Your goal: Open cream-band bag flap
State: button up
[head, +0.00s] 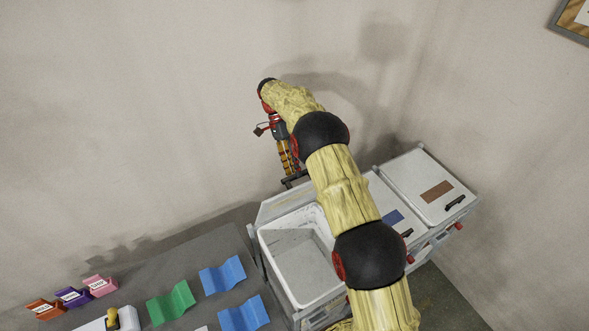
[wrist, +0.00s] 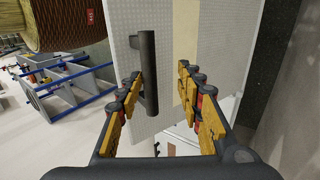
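The cream-band bag (head: 262,250) is at the left of a row of pale containers. In the head view its mouth is open and its interior shows. Its flap (head: 284,204) is raised at the back, near the wall. The wrist view shows the pale flap (wrist: 218,55) with a cream band (wrist: 187,35) and a black bar handle (wrist: 149,85). My gripper (wrist: 160,78) is open, its fingers well apart. The handle lies close to the left finger; I cannot tell whether they touch. In the head view my gripper (head: 291,178) is at the raised flap's upper edge.
To the right are closed lids with a blue band (head: 393,217) and a brown band (head: 437,192). My arm crosses over the row. A grey table (head: 200,255) at left holds green (head: 171,302) and blue (head: 222,276) corrugated sheets. The wall is close behind.

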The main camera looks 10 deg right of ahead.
jog(key=v, duration=0.7)
jog(key=shift+d, duration=0.1)
jog(key=s+d+r+n+t+y+b, duration=0.1)
jog(key=s+d+r+n+t+b, duration=0.15)
jog(key=s+r+n+b, duration=0.35)
jog(key=s+d+r+n+t+y+b, duration=0.15)
jog(key=s+r+t+b, duration=0.25)
jog(key=s+b, duration=0.5)
jog(key=s+f+n+t+b, duration=0.1)
jog(key=s+f+n+b, duration=0.1)
jog(key=s+f, duration=0.3)
jog(key=s+d+f+n+t+b, duration=0.1)
jog(key=s+f+b, duration=0.3)
jog(key=s, duration=0.8)
jog(key=s+d+f+n+t+b, duration=0.1)
jog(key=s+f+n+t+b, duration=0.2)
jog(key=s+f, duration=0.3)
jog(key=s+n+b, duration=0.1)
jog(key=s, duration=0.2)
jog(key=shift+d+f, duration=0.25)
jog(key=shift+f, duration=0.1)
